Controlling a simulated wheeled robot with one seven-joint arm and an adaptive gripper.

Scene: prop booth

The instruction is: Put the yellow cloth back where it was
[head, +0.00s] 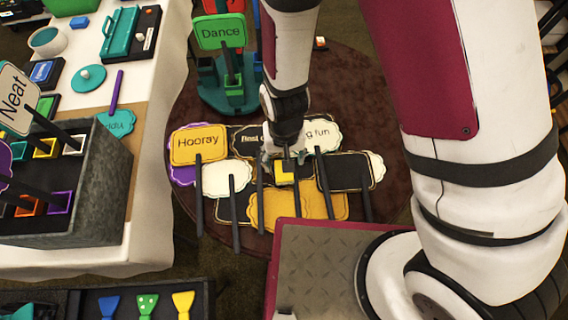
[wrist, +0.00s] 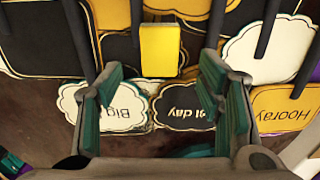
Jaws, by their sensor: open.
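A small yellow folded piece, which looks like the yellow cloth (wrist: 160,50), lies among the sign props, over a black sign. In the head view the yellow cloth (head: 284,174) shows just in front of my gripper (head: 284,154), partly hidden by it. In the wrist view my gripper (wrist: 161,82) is open, with its teal-padded fingers spread wide and nothing between them at the tips. The cloth is beyond the fingertips, centred on the gap and apart from both fingers.
Signs on dark sticks, such as the Hooray sign (head: 199,144), cover much of the round brown table (head: 345,80). A green Dance sign (head: 221,32) stands in a teal holder behind. A white-clothed table (head: 150,225) with a grey box (head: 110,185) is at left.

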